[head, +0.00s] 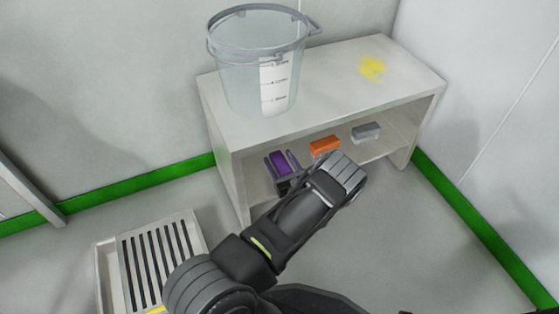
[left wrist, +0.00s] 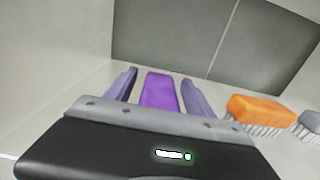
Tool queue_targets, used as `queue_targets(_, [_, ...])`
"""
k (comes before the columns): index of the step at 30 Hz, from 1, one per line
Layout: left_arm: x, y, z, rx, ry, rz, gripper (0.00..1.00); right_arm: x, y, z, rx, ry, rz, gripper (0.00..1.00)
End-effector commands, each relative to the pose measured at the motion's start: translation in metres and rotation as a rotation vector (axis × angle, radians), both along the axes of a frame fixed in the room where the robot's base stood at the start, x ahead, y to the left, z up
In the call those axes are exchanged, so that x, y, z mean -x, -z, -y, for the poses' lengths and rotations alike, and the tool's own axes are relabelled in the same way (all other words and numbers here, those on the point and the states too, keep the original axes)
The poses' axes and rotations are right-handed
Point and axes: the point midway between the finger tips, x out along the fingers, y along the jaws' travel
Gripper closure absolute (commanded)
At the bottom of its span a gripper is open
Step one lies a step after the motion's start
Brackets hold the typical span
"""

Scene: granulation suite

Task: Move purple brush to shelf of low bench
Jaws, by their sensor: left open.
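The purple brush (head: 281,162) is on the shelf (head: 250,185) of the low bench (head: 318,85), toward its left end. In the left wrist view the purple brush (left wrist: 159,92) lies between the two fingers of my left gripper (left wrist: 158,88). The fingers stand apart from it, with a gap on each side. In the head view my left gripper (head: 282,164) reaches into the shelf opening, and my wrist hides part of it. The brush's lower part is hidden behind the gripper body. My right gripper is not in view.
An orange brush (head: 325,146) and a grey brush (head: 366,132) are on the same shelf, right of the purple one. A clear bucket (head: 240,80) and a yellow powder patch (head: 372,68) are on the bench top. A slotted grate (head: 155,250) is on the floor at left.

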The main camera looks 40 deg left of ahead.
Motion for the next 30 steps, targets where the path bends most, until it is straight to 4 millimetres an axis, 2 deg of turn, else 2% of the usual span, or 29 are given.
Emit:
queue_targets(5, [0.0, -0.004, 0.0, 0.0, 0.0, 0.0, 0.38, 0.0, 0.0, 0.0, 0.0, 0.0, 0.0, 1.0])
queue_targets(8, [0.004, -0.004, 0.009, 0.001, 0.002, -0.003, 0.38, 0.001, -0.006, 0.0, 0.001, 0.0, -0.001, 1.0])
queue_targets(11, [0.011, -0.006, 0.022, 0.0, 0.004, -0.003, 0.38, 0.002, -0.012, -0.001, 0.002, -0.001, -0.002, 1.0])
queue_targets(21, [0.042, -0.006, 0.084, 0.0, 0.006, -0.003, 0.38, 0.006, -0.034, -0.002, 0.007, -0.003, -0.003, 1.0])
queue_targets(25, [0.051, -0.005, 0.1, 0.0, 0.004, -0.001, 0.38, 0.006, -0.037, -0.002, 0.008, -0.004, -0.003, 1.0])
queue_targets(30, [0.055, -0.003, 0.107, 0.0, 0.001, 0.0, 0.38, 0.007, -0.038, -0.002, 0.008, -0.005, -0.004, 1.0])
